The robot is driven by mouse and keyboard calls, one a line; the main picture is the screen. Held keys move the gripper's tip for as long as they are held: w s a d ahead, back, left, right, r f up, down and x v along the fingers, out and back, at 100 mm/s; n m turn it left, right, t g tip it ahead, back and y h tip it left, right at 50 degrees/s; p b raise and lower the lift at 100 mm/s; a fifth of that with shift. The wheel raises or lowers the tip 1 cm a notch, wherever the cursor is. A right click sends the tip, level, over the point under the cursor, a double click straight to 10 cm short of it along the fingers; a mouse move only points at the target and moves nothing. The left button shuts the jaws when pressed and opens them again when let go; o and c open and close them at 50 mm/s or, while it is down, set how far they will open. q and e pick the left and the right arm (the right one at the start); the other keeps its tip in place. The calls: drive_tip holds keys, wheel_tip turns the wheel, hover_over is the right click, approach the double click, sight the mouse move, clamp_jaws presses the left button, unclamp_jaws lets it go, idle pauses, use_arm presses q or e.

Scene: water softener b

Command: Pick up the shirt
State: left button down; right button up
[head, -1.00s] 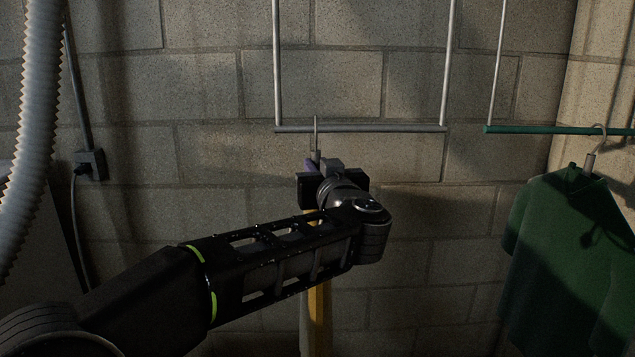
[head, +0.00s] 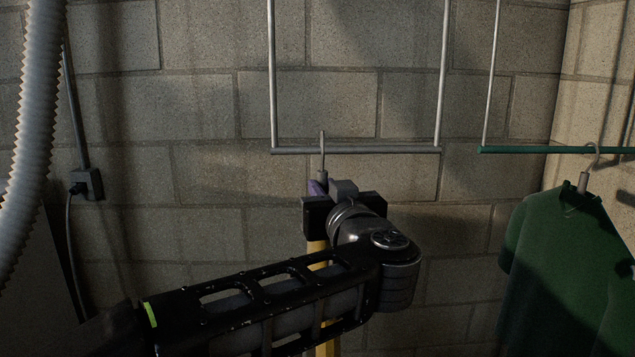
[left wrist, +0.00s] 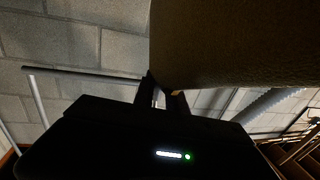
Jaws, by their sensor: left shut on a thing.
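The shirt, seen nearly edge-on in the head view, shows as a narrow yellow strip (head: 317,248) with a purple part (head: 317,187) at its top. A thin grey hanger hook (head: 322,150) rises above it and crosses the grey bar (head: 365,150). I cannot tell whether the hook rests on the bar. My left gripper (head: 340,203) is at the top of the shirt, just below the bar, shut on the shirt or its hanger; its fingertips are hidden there. In the left wrist view the fingers (left wrist: 161,92) are close together beside brown-yellow cloth (left wrist: 235,45). My right gripper is not in view.
A green shirt (head: 560,265) hangs at the right from a green bar (head: 555,150). A block wall (head: 200,110) stands behind. A ribbed grey hose (head: 35,120) and an outlet box with a cable (head: 88,184) are at the left. The wall area between the two shirts is clear.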

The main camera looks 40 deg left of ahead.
use_arm(q)
drive_tip(key=v, duration=1)
drive_tip(key=shift+w, duration=0.15)
